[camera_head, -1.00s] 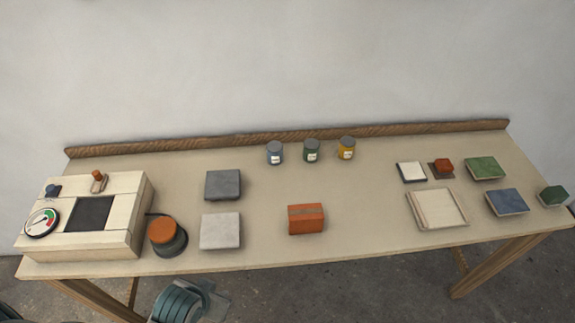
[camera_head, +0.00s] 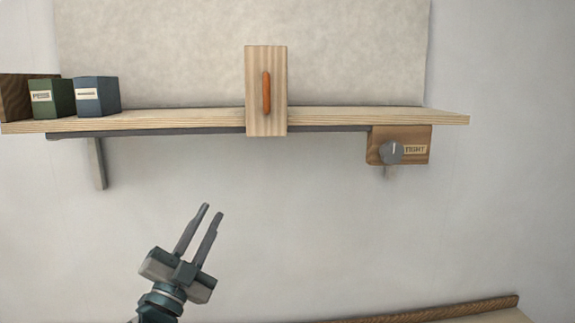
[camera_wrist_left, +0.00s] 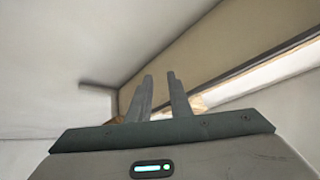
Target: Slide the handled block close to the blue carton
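The handled block (camera_head: 266,118) is a pale wooden block with an upright orange handle (camera_head: 266,94) on its front. It stands upright at the middle of the wall shelf, its lower end overlapping the front edge. The blue carton (camera_head: 97,98) with a white label stands on the shelf to the left, well apart from the block. My left gripper (camera_head: 212,212) is below the shelf, left of the block, pointing up, its fingers apart and empty. Its fingers also show in the left wrist view (camera_wrist_left: 159,78). My right gripper is not in view.
A green carton (camera_head: 53,98) and a brown wooden piece (camera_head: 15,97) stand left of the blue carton. The shelf (camera_head: 185,117) is clear between blue carton and block. A bracket (camera_head: 97,163) is under the left.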

